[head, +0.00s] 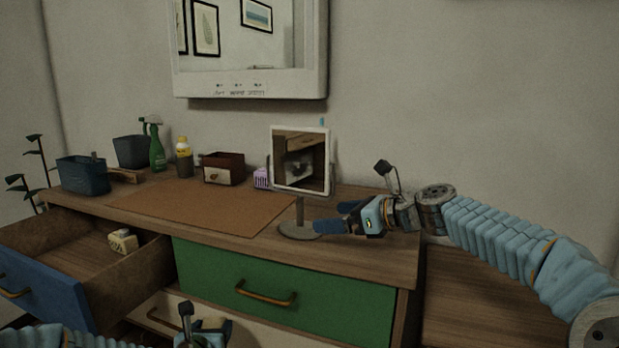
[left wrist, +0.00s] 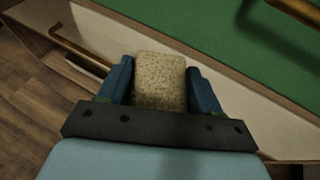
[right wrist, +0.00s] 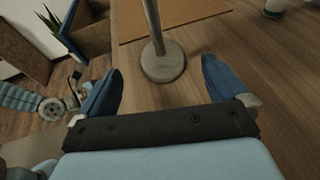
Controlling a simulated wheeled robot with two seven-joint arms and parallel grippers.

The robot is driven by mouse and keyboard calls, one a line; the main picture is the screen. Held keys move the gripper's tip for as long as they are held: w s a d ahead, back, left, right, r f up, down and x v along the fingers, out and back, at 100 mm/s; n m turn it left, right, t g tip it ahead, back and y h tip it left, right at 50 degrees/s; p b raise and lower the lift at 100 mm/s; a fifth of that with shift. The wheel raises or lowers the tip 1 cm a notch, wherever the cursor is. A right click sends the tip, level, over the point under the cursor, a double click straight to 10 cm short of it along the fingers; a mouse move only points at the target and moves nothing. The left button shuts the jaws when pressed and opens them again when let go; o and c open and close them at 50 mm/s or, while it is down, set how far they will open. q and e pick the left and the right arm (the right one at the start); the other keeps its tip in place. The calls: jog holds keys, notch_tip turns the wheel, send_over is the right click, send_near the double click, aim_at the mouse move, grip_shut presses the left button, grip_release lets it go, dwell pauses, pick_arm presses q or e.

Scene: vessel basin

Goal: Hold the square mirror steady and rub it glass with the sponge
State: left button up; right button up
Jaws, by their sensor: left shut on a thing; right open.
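The square mirror (head: 300,160) has a white frame and stands upright on a grey pole with a round base (head: 299,231), near the right part of the dresser top. My right gripper (head: 332,217) is open, low over the dresser top just right of the pole. In the right wrist view the pole and base (right wrist: 162,62) show between and beyond its fingers, with no visible grip. My left gripper (head: 205,335) is low in front of the dresser. In the left wrist view it is shut on the tan speckled sponge (left wrist: 160,82). The head view does not show the sponge in it.
A brown mat (head: 190,205) covers the dresser's middle. Behind it stand a green spray bottle (head: 157,148), a yellow-capped bottle (head: 184,158) and a small drawer box (head: 222,169). The blue drawer (head: 45,290) is open with a pale block (head: 122,241) inside. The green drawer (head: 330,295) is shut.

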aim_at(304, 227)
pick_arm(q)
jog(key=shift+r+p, duration=0.9)
jog(key=shift+r, duration=0.05)
pick_arm(e)
jog(key=x, duration=0.7)
jog(key=shift+w+a, duration=0.15)
jog(key=shift+a, duration=0.1)
jog(key=shift+w+a+f, duration=0.35)
jog(key=shift+a, duration=0.2)
jog(key=c, duration=1.8)
